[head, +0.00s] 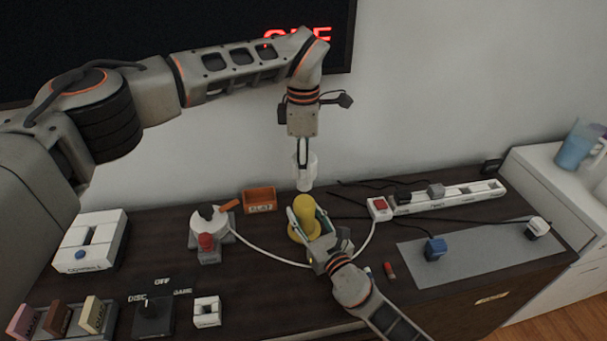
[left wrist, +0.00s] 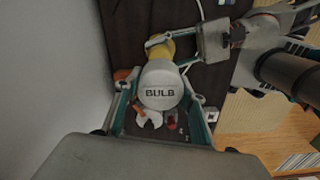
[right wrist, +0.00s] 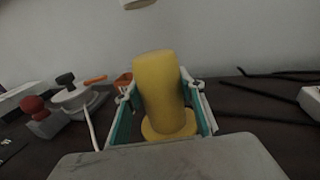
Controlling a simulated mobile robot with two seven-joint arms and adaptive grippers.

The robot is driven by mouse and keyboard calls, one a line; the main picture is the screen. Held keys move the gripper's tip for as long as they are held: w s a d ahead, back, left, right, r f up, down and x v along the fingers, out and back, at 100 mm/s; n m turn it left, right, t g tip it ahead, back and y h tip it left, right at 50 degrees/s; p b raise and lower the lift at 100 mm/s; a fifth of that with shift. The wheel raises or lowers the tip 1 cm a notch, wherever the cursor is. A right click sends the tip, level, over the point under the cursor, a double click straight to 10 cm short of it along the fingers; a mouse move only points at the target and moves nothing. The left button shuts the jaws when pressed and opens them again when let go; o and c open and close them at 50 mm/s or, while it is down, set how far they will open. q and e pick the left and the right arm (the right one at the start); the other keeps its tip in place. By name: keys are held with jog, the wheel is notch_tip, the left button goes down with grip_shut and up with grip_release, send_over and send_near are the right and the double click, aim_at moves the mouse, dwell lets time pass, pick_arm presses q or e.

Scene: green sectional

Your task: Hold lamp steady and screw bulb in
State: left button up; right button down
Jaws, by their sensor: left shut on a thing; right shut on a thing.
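The yellow lamp (head: 304,212) stands upright on the dark table; its column also shows in the right wrist view (right wrist: 160,90). My right gripper (head: 309,231) is shut on the lamp's column, one finger on each side. The white bulb (head: 306,172) is in my left gripper (head: 303,158), which is shut on it and points down. In the left wrist view the bulb (left wrist: 160,86) bears the word BULB and partly hides the lamp (left wrist: 159,46). The bulb is above the lamp top, with a gap between them; its lower end shows at the top of the right wrist view (right wrist: 138,3).
A white power strip (head: 440,198) and a grey mat (head: 470,254) lie to the right. A white cable runs by the lamp.

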aim_at(304, 205)
pick_arm(q)
jog(key=shift+f, duration=0.8)
jog(key=shift+f, duration=0.1)
jog(key=shift+f, duration=0.8)
jog(key=shift+f, duration=0.55)
jog(key=m, duration=0.4)
jog(key=shift+m, duration=0.3)
jog(key=m, duration=0.5)
jog(key=shift+w, duration=0.1)
jog(key=m, duration=0.5)
jog(key=shift+d, duration=0.1)
jog(key=m, duration=0.4)
jog(key=shift+m, duration=0.4)
